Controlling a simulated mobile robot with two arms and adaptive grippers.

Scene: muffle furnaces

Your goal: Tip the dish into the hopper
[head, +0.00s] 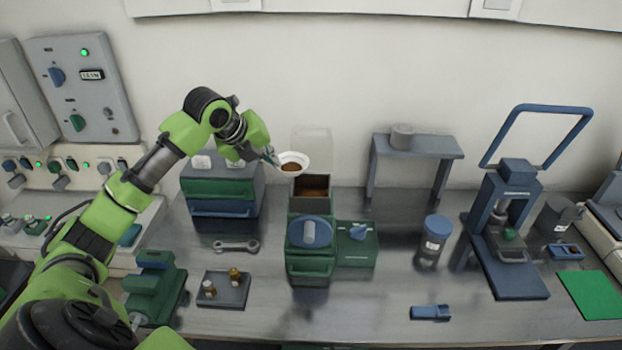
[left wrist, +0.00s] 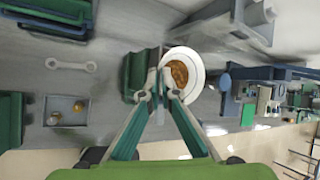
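The white dish (head: 293,163) holds brown material. It also shows in the left wrist view (left wrist: 196,60), with the brown material (left wrist: 178,74) inside. My left gripper (head: 270,155) is shut on the dish's near-left rim; its fingers (left wrist: 163,84) meet there in the left wrist view. The dish is in the air just above and slightly left of the hopper (head: 297,205), a dark open box on top of the green machine (head: 309,270). Brown material shows inside the hopper. A clear panel (head: 312,148) stands behind its opening. My right gripper is in neither view.
A green and blue drawer unit (head: 222,188) stands left of the hopper, with a wrench (head: 236,246) and a small tray (head: 228,291) in front. A grey stand (head: 415,146), a blue-lidded jar (head: 433,240) and a blue press (head: 508,230) are to the right.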

